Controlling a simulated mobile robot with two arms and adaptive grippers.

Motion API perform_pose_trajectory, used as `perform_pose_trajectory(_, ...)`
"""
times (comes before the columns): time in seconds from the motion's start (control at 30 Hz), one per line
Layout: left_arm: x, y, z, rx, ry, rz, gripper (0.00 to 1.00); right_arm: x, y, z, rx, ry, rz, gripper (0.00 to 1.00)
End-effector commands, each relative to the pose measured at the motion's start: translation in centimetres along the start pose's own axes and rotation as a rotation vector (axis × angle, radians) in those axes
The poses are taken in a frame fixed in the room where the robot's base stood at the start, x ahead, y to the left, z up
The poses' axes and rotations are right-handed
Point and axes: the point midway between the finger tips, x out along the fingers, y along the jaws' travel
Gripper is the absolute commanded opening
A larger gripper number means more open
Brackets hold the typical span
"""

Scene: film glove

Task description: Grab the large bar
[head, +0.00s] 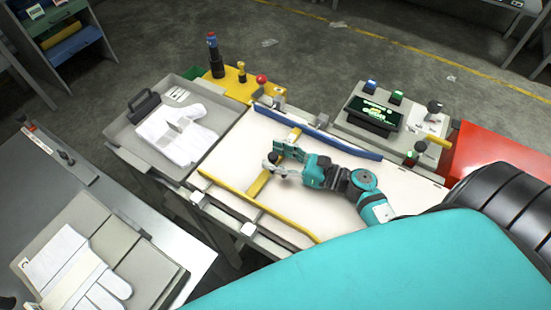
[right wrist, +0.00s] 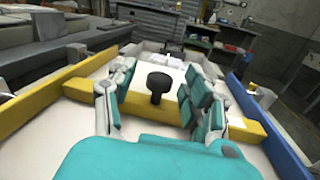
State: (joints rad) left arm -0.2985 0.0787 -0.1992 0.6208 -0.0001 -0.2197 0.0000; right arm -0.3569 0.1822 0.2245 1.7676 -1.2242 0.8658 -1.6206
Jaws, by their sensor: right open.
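The large bar is a yellow crossbar (head: 257,184) lying across the white work table (head: 235,165); it also crosses the right wrist view (right wrist: 82,93). A black knob (right wrist: 157,84) stands upright on the bar's middle. My right gripper (head: 276,157) is over the bar and hides part of it in the head view. In the right wrist view my right gripper (right wrist: 160,88) is open, with one finger on each side of the knob and gaps between. My left gripper is not in view.
A yellow rail (head: 290,227) and a blue rail (head: 335,143) edge the table. A control panel with a screen (head: 374,113) stands behind the blue rail. A grey tray with white gloves (head: 177,133) lies at the left, near a yellow tool stand (head: 225,84).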

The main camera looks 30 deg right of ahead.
Motion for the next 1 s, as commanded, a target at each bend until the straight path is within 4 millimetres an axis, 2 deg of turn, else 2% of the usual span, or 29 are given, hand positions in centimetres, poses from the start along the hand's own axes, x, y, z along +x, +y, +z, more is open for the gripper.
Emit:
perform_pose_trajectory(0.07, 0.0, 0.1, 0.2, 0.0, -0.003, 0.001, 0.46, 0.0, 0.0, 0.0, 0.0, 0.0, 0.0, 0.49)
perform_pose_trajectory(0.43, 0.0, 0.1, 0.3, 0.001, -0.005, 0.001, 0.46, -0.1, 0.0, 0.0, 0.0, -0.001, 0.0, 0.01)
perform_pose_trajectory(0.77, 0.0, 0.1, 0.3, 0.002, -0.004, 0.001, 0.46, 0.0, 0.0, 0.2, -0.001, -0.002, 0.0, 0.0)
perform_pose_trajectory(0.87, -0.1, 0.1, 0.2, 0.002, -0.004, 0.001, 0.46, -0.1, 0.1, 1.0, -0.004, -0.001, 0.002, 0.0)
perform_pose_trajectory(1.0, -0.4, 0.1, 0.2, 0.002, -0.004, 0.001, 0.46, -0.1, 0.3, 3.5, -0.006, -0.002, 0.002, 0.0)
